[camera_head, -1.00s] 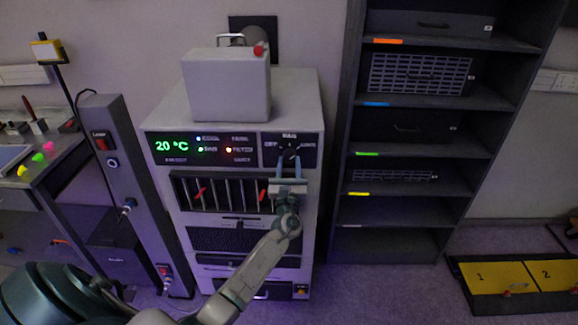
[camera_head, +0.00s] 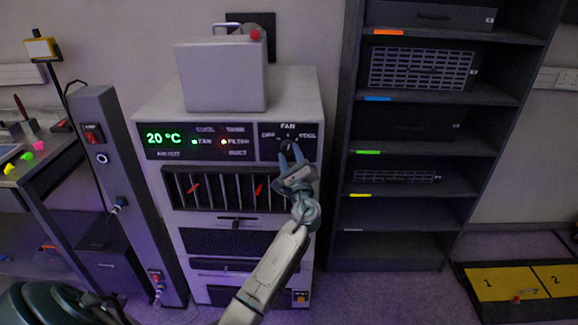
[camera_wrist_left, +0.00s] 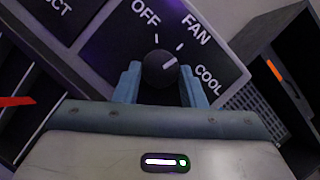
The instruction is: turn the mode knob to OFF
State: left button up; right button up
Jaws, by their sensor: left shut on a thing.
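The mode knob (camera_wrist_left: 159,68) is a round dark knob with a white pointer line, on a black panel (camera_wrist_left: 232,72) lettered OFF, FAN and COOL. In the left wrist view its pointer aims to the right and slightly up, seemingly between FAN and COOL. My left gripper (camera_wrist_left: 160,84) is shut on the knob, one blue-grey finger on each side. In the head view my left gripper (camera_head: 291,152) reaches up to the panel on the cabinet's upper right and hides much of the knob. My right gripper is not in view.
The white cabinet (camera_head: 310,95) shows a green 20 °C display (camera_head: 163,138) and carries a grey box (camera_head: 222,80) on top. A dark shelf rack (camera_head: 345,130) stands close on the right, a grey post (camera_head: 112,160) on the left.

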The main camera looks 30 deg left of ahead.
pick_arm(q)
jog(key=n+g+b, duration=0.1)
jog(key=n, duration=0.2)
jog(key=shift+d+n+g+b, duration=0.1)
jog(key=shift+n+g+b, duration=0.2)
jog(key=shift+b, duration=0.05)
jog(key=n+g+b, duration=0.1)
jog(key=n, duration=0.2)
jog(key=shift+w+r, duration=0.1)
jog(key=shift+r, duration=0.05)
jog(key=n, duration=0.2)
jog(key=n+g, duration=0.1)
jog(key=n, duration=0.1)
jog(key=shift+d+r+g+h+b, duration=0.1)
jog(key=shift+r+g+h+b, duration=0.1)
jog(key=shift+g+h+b, duration=0.15)
jog(key=shift+r+n+h, duration=0.1)
jog(key=shift+n+h, duration=0.25)
jog(key=shift+n, duration=0.75)
jog(key=o, duration=1)
